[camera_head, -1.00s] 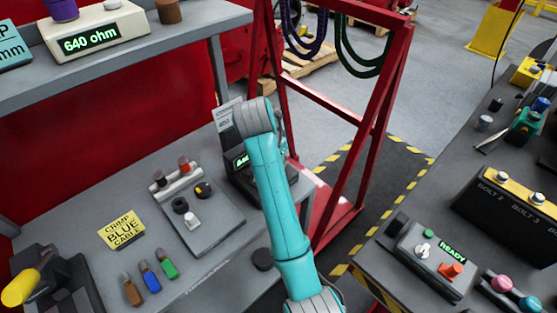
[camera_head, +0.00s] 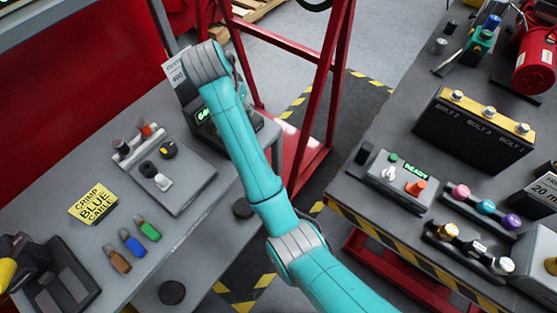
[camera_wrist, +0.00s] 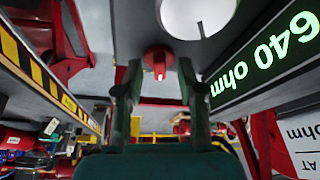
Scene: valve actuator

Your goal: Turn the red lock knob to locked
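A red knob (camera_wrist: 158,62) with a raised grip bar shows in the wrist view, on a grey device beside a white round part (camera_wrist: 198,14) and a green "640 ohm" display (camera_wrist: 265,60). My gripper (camera_wrist: 160,72) is open, with one dark finger on each side of the knob. Gaps show between the knob and both fingers; I cannot tell how deep the knob sits between them. In the head view, the device with the green display (camera_head: 205,116) is partly behind my arm. The knob and my fingers are hidden there.
A grey panel with small knobs (camera_head: 190,191) and a yellow sign (camera_head: 93,203) lie on the left bench. The right bench carries a "READY" box (camera_head: 400,195) with an orange-red knob, and a black bolt block (camera_head: 468,138). A red frame (camera_head: 333,90) stands behind my arm.

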